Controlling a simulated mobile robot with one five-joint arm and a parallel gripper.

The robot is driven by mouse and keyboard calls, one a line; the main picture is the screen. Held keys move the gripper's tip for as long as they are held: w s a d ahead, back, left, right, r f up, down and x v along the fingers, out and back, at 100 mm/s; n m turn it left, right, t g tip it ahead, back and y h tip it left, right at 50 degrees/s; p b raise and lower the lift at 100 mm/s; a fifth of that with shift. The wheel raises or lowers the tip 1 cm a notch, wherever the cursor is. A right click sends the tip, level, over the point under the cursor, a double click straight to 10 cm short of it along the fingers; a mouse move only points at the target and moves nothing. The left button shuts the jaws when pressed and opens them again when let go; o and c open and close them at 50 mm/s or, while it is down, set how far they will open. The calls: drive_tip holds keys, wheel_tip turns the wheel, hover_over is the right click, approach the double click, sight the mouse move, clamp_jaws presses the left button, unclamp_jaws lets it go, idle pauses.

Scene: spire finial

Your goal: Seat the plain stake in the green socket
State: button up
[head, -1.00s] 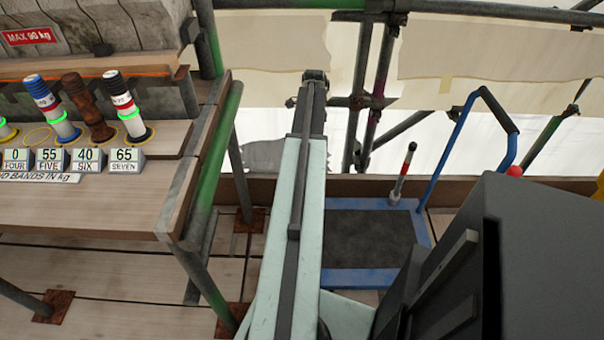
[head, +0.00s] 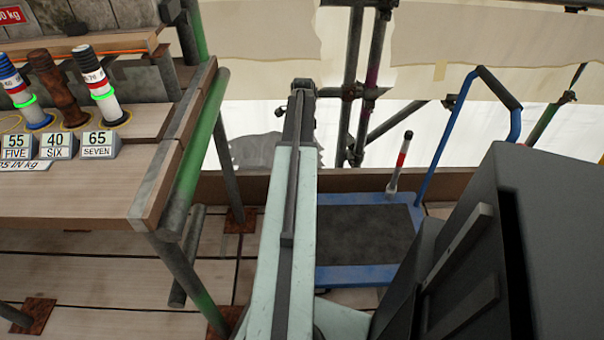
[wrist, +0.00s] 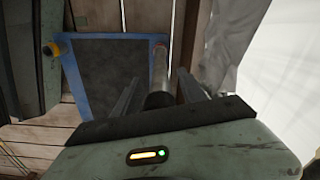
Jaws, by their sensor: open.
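A brown turned stake (head: 58,90) without coloured bands stands slightly tilted on the bench, behind the "40 SIX" label. I cannot tell whether it is the plain stake, and I see no socket that is clearly green. A banded stake (head: 400,164), dark on top, red in the middle and pale below, stands tilted at the trolley's far right. My gripper (wrist: 158,92) is open in the wrist view. A grey cylinder (wrist: 159,72) with a dark near end shows between its fingers, and I cannot tell whether they touch it. My gripper's fingers are not clear in the head view.
The wooden bench (head: 90,200) is at left, with banded stakes (head: 100,85) and number labels (head: 98,144). A blue trolley (head: 350,274) with a dark mat stands on the planks; it also shows in the wrist view (wrist: 70,72). Scaffold poles (head: 348,90) cross behind.

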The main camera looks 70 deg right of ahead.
clamp_jaws()
idle(1.3)
